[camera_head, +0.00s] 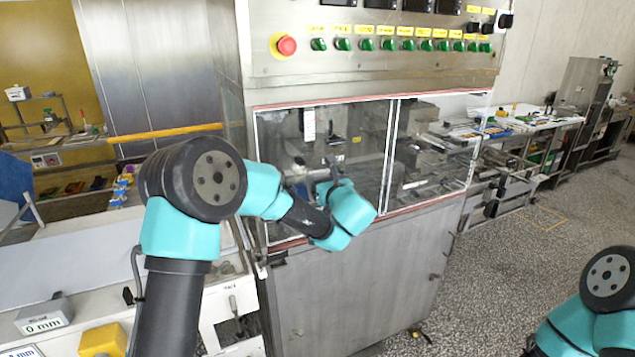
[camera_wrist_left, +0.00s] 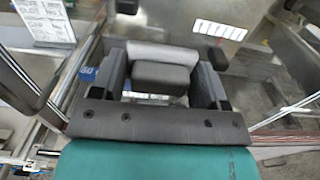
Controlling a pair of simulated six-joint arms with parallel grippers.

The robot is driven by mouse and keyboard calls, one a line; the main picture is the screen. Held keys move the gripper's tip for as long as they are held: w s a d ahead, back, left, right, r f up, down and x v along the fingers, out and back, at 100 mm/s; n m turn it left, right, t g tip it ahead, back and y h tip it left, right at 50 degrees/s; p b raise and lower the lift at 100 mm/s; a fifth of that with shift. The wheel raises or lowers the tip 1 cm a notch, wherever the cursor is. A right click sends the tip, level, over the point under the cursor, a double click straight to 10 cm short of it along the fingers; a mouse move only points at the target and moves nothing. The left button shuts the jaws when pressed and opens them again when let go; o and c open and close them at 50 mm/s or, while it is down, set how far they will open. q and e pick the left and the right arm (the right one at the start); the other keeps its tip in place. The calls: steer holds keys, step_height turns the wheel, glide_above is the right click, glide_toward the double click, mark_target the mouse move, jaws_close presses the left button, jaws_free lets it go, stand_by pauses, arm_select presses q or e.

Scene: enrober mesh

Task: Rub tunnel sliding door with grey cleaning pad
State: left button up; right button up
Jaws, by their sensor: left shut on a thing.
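The tunnel sliding door is a clear panel (camera_head: 352,118) with white edges, in the red-edged front opening of the steel machine. A second clear pane (camera_head: 455,125) is to its right. My left gripper (camera_head: 318,174) is in front of the left pane, mostly behind my own wrist in the head view. In the left wrist view my left gripper (camera_wrist_left: 160,88) is shut on the grey cleaning pad (camera_wrist_left: 163,52), a block with a lighter grey upper part. The pad faces the glass; I cannot tell if it touches. My right gripper is outside the frames.
A control panel with a red stop button (camera_head: 286,45) and several green knobs (camera_head: 367,44) is above the door. A white conveyor frame (camera_head: 65,262) is at left, with a yellow rail (camera_head: 165,133) behind. Open speckled floor (camera_head: 520,265) is at right.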

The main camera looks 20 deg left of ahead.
mark_target(340, 172)
arm_select(q)
steer(key=shift+w, duration=0.1)
steer(key=shift+w+d, duration=0.5)
steer(key=shift+d, duration=0.2)
steer(key=shift+w+d, duration=0.5)
steer(key=shift+d, duration=0.15)
steer(key=shift+w+d, duration=1.25)
steer(key=shift+w, duration=0.05)
steer(key=shift+s, duration=0.1)
steer(key=shift+s+a, duration=1.1)
steer(key=shift+a, duration=0.25)
steer(key=shift+s+a, duration=0.1)
steer(key=shift+s+a, duration=1.15)
steer(key=shift+a, duration=0.05)
